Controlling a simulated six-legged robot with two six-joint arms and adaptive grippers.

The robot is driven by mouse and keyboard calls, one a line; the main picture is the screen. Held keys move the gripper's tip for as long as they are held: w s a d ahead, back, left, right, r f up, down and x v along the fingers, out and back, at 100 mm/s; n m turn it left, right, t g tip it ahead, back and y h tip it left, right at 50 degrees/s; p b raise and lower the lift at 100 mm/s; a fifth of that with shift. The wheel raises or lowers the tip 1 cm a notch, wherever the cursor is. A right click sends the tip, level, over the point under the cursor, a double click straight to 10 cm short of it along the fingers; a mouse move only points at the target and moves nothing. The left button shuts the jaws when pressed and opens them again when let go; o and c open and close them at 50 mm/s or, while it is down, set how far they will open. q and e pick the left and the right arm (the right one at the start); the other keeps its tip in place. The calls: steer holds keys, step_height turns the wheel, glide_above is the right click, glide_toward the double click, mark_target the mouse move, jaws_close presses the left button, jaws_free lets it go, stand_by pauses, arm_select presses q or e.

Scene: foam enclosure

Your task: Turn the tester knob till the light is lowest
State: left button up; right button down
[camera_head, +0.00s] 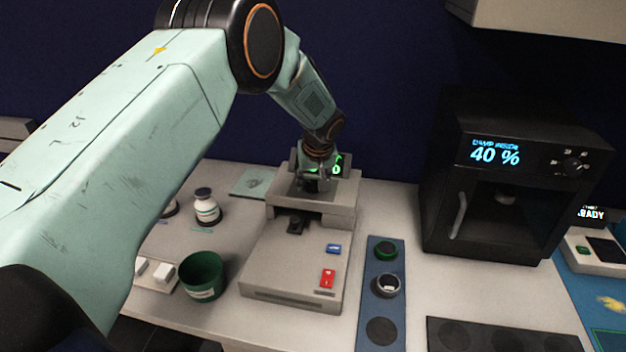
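A grey bench device (300,265), which may be the tester, stands mid-table with a blue button (334,249) and a red switch (327,278) on its sloping front. A green-lit display (337,165) shows at its top, partly hidden by my arm. My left gripper (316,178) points down at the device's raised rear part; its fingertips are small and dark, and I cannot tell whether they touch or grip anything. No knob shows clearly there. A black cabinet (510,185) at the right has a knob (573,163) and a blue display reading 40 %. My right gripper is out of view.
A green cup (203,276) and a white bottle (206,206) stand left of the device. A blue strip (372,315) with round pieces lies to its right. A black tray (490,338) lies at the front right. My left arm covers the left side.

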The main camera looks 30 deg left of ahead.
arm_select(q)
steer(key=shift+o, duration=0.7)
steer(key=shift+w+r, duration=0.1)
steer(key=shift+r, duration=0.15)
steer(key=v, duration=1.1)
steer(key=shift+s+r, duration=0.2)
steer(key=shift+r, duration=0.05)
steer(key=shift+s+d, duration=0.1)
steer(key=shift+d, duration=0.05)
